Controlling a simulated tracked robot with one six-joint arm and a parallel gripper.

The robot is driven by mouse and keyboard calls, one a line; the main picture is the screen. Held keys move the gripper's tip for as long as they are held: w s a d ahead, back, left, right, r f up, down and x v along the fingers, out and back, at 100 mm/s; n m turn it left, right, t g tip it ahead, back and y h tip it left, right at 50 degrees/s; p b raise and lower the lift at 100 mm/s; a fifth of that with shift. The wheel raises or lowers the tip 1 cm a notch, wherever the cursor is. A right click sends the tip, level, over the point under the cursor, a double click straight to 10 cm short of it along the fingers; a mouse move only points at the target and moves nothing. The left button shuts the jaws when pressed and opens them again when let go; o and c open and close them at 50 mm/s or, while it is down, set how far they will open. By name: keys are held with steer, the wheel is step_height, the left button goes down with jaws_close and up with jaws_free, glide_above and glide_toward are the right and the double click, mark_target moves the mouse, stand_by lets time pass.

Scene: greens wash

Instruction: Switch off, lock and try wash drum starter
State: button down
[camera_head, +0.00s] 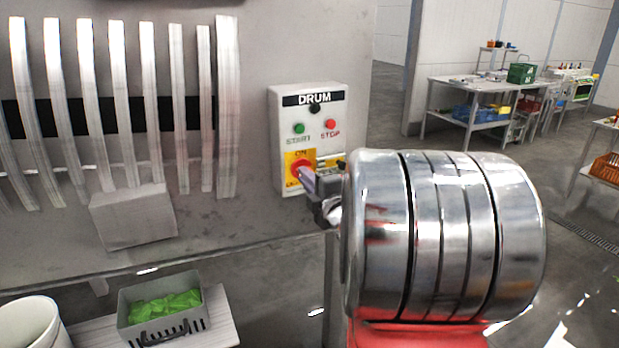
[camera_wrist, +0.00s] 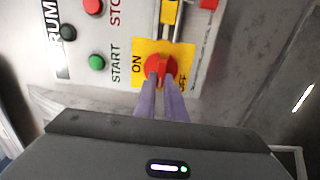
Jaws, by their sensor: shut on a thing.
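The wash drum starter (camera_head: 309,106) is a grey box labelled DRUM on the machine's wall. It has a green START button (camera_head: 299,128), which also shows in the wrist view (camera_wrist: 97,62), and a red STOP button (camera_head: 330,124). Below is a red rotary switch (camera_wrist: 160,68) on a yellow plate marked ON and OFF. My gripper (camera_wrist: 163,82) is shut on the switch's handle, which its fingertips partly hide. A yellow item (camera_wrist: 169,12) sits on a rail beside the switch plate, with a red item (camera_wrist: 208,3) at the picture's edge.
A grey crate of green leaves (camera_head: 160,308) stands on a low bench at lower left, beside a white bucket (camera_head: 30,328). Steel tables (camera_head: 470,84) with crates stand at the back right. Open floor lies between.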

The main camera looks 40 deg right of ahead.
steer(key=shift+f, duration=0.35)
steer(key=c, duration=2.2)
jaws_free()
steer(key=shift+a, duration=0.1)
steer(key=o, duration=0.4)
steer(key=shift+r, duration=0.15)
steer(key=shift+r, duration=0.1)
steer(key=shift+s, duration=0.15)
steer(key=v, duration=1.3)
steer(key=shift+s, duration=0.3)
